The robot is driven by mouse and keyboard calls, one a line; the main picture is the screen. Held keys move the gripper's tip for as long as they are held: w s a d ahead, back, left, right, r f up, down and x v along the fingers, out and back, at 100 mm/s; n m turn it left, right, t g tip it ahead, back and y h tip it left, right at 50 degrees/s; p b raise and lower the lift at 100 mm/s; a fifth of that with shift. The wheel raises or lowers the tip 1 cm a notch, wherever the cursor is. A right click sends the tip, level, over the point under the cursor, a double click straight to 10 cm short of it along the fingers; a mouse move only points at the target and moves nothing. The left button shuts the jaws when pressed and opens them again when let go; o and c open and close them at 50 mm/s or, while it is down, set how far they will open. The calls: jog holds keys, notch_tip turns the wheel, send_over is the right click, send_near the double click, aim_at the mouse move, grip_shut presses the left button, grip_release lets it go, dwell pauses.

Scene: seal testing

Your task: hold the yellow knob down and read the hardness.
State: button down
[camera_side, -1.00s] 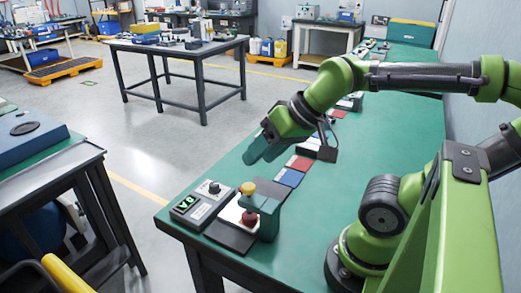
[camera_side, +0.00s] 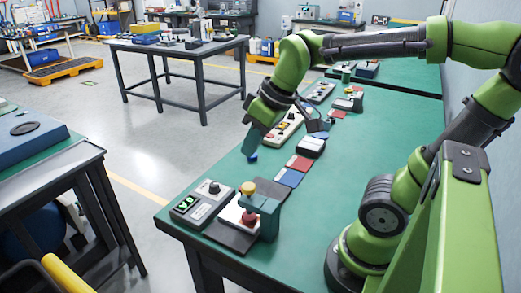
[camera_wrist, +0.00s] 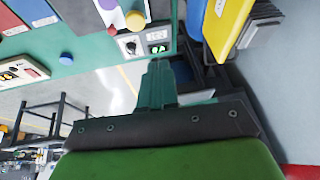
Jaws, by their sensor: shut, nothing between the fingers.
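The yellow knob (camera_side: 248,188) sits on top of the small tester with a green bracket (camera_side: 266,208), at the front left of the green bench. A red part (camera_side: 249,218) shows below it. The knob also appears in the wrist view (camera_wrist: 135,20). A box with a lit green display (camera_side: 186,203) stands left of the tester; its characters are too small to read surely. It shows in the wrist view too (camera_wrist: 157,48). My gripper (camera_side: 248,149) is shut and empty, above and beyond the knob, apart from it. Its fingers (camera_wrist: 157,72) point down.
A small blue round piece (camera_side: 252,156) shows just by my gripper's tip. Red, blue and white flat pieces (camera_side: 290,177) and several devices (camera_side: 290,128) line the bench behind. The bench right of the tester is clear up to my arm's base.

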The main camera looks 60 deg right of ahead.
aim_at(250, 186)
jog(key=shift+w+d+r+n+g+h, duration=0.25)
jog(key=shift+d+r+n+g, duration=0.3)
jog(key=shift+n, duration=2.35)
jog(key=shift+w+d+r+n+g+h, duration=0.25)
jog(key=shift+r+n+g, duration=0.45)
jog(key=shift+n, duration=2.2)
jog(key=shift+w+d+r+n+g+h, duration=0.2)
jog(key=shift+d+r+n+g, duration=0.45)
jog(key=shift+n, duration=2.25)
jog(key=shift+a+f, duration=0.15)
jog(key=shift+f, duration=0.15)
jog(key=f, duration=1.4)
jog(key=shift+w+a, duration=0.15)
jog(key=shift+w, duration=0.2)
